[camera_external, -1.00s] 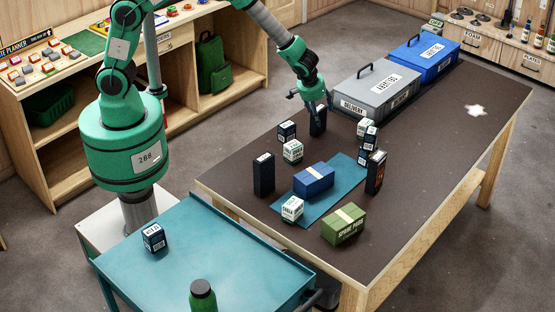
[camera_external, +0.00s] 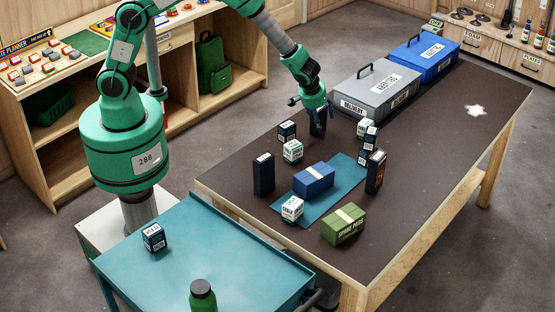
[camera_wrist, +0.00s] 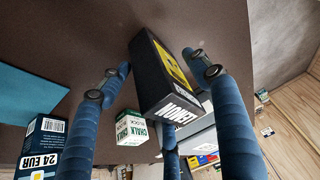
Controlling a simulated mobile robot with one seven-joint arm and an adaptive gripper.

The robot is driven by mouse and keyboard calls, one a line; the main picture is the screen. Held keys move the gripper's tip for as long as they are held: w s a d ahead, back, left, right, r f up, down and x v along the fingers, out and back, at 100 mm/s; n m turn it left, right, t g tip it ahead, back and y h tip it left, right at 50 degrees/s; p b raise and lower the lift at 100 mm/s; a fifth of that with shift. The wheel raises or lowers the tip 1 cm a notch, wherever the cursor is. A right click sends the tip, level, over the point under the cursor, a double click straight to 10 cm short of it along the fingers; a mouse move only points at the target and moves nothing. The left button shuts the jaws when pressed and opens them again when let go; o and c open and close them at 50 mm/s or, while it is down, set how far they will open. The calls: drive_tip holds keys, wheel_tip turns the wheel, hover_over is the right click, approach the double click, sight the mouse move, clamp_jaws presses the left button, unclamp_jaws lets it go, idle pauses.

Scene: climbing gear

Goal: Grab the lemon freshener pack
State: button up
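The lemon freshener pack is a dark upright box with a yellow panel and the word LEMON. It shows in the wrist view (camera_wrist: 165,80) and, partly hidden by my gripper, in the external view (camera_external: 317,129). My gripper (camera_external: 314,108) is over the top of the pack. In the wrist view its blue fingers (camera_wrist: 160,80) are spread around the pack. A gap shows between the left finger and the pack; the right finger is close beside it, and contact is unclear. A third finger is partly hidden behind the pack.
A dark box (camera_external: 287,131) and a white chalk box (camera_external: 292,151) stand close to the pack. Another chalk box (camera_external: 364,128) and dark stacked boxes (camera_external: 369,139) are to the right. A grey delivery case (camera_external: 376,93) stands behind. The far right tabletop (camera_external: 450,130) is mostly clear.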

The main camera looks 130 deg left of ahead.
drive_tip(key=c, duration=1.2)
drive_tip(key=shift+r, duration=0.1)
drive_tip(key=shift+c, duration=0.2)
drive_tip(key=shift+r+p, duration=0.85)
drive_tip(key=shift+r, duration=4.05)
